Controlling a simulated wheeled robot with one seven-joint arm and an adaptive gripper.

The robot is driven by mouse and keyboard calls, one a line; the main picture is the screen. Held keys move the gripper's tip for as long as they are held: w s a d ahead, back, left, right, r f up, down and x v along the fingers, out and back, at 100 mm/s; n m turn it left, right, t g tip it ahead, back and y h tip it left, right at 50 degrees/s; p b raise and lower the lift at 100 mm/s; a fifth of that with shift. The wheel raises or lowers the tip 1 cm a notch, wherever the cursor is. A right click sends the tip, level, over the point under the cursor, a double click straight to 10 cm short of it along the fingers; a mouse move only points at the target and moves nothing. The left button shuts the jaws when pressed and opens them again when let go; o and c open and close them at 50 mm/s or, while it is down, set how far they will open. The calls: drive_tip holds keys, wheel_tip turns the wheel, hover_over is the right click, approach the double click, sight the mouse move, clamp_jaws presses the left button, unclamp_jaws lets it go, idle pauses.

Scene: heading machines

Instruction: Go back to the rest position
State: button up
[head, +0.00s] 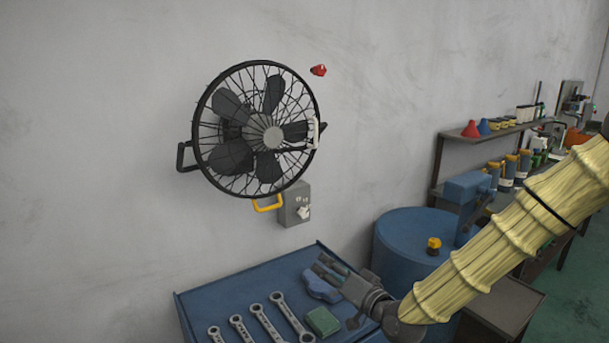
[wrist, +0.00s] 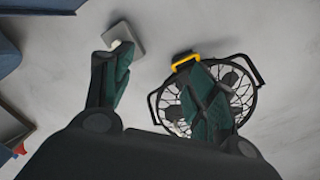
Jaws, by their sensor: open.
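My gripper (head: 345,291) is open and empty in the head view, low over the right part of the blue bench top, at the end of my yellow-sleeved arm. The black caged fan (head: 258,130) is on the wall above and left of my gripper. In the wrist view the fan (wrist: 250,98) lies partly behind the right finger. A grey switch box (head: 294,206) is on the wall below the fan.
The blue bench (head: 215,297) bears several wrenches (head: 265,322), a green block (head: 322,321) and a blue cloth-like item (head: 320,286). A blue drum (head: 405,240) stands to the right, with a laden shelf (head: 450,190) behind. The wall left of the fan is clear.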

drive_tip(key=s+d+f+g+h+b, duration=0.2)
drive_tip(key=s+f, duration=0.4)
drive_tip(key=f, duration=0.6)
drive_tip(key=s+d+f+g+h+b, duration=0.1)
drive_tip(key=s+d+f+g, duration=0.15)
drive_tip(key=s+f, duration=0.7)
drive_tip(key=s+d+f+g+h+b, duration=0.1)
drive_tip(key=s+f+g+h+b, duration=0.2)
drive_tip(key=f, duration=1.1)
drive_tip(key=s+d+f+g+h+b, duration=0.1)
drive_tip(key=s+d+f+g, duration=0.1)
drive_tip(key=s+f, duration=0.3)
drive_tip(key=s+d+f+n+g+h+b, duration=0.1)
drive_tip(key=s+d+f, duration=0.4)
drive_tip(key=s, duration=0.7)
drive_tip(key=s+d+f+g+h+b, duration=0.1)
drive_tip(key=s+d+f+g, duration=0.2)
drive_tip(key=s+f, duration=0.2)
drive_tip(key=s, duration=0.3)
drive_tip(key=shift+s+d+f+n+h, duration=0.25)
drive_tip(key=shift+f+n+h, duration=0.05)
drive_tip(key=shift+f+n, duration=0.1)
